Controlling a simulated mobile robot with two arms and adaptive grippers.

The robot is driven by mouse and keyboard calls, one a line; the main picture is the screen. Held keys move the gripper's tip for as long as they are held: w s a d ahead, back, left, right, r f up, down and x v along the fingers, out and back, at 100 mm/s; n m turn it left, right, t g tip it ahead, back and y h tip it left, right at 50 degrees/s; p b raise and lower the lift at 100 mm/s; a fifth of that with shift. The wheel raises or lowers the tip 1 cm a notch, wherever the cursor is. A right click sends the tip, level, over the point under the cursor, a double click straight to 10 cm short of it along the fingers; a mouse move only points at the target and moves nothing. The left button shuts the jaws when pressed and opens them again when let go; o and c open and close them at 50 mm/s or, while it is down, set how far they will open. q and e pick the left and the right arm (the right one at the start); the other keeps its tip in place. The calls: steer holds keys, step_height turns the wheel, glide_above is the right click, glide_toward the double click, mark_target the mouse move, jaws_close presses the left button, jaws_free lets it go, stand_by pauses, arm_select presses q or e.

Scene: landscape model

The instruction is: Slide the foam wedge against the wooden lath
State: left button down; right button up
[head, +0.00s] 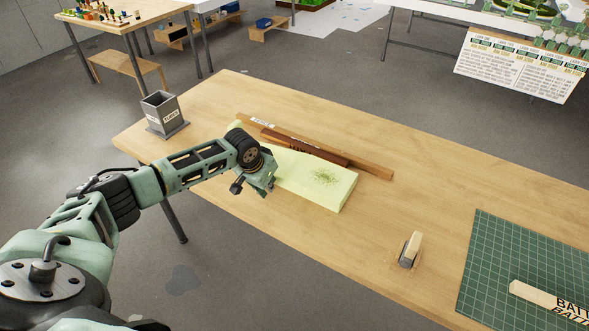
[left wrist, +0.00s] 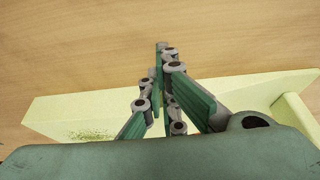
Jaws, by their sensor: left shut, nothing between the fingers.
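The pale yellow-green foam wedge (head: 338,188) lies on the table, with dark green specks on its top. The long wooden lath (head: 371,170) lies behind it, with a label near its left end. A dark brown bar (head: 305,148) lies between them along the lath; I cannot tell whether the wedge touches it. My left gripper (head: 268,186) is shut and empty at the wedge's near side, covering part of it. In the left wrist view, the closed fingers (left wrist: 162,60) overlap the wedge (left wrist: 75,108); contact is unclear. My right gripper is not in view.
A grey box-shaped holder (head: 160,108) stands at the table's left corner. A small wooden-handled tool (head: 412,248) lies at the front, and a green cutting mat (head: 490,255) with a wooden piece is at right. The wooden table (head: 440,190) is bare behind the lath and right of the wedge.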

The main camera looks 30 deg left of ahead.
mark_target(277, 182)
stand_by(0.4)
arm_select(q)
steer(key=shift+w, duration=0.3)
steer(key=shift+w+d+b, duration=0.1)
steer(key=shift+w+b, duration=1.15)
steer(key=shift+w, duration=0.25)
steer(key=shift+s+r+p, duration=0.1)
steer(key=shift+s+p, duration=0.35)
steer(key=shift+p, duration=0.2)
steer(key=shift+s+p, duration=1.05)
step_height(277, 182, up, 8)
steer(key=p, duration=0.8)
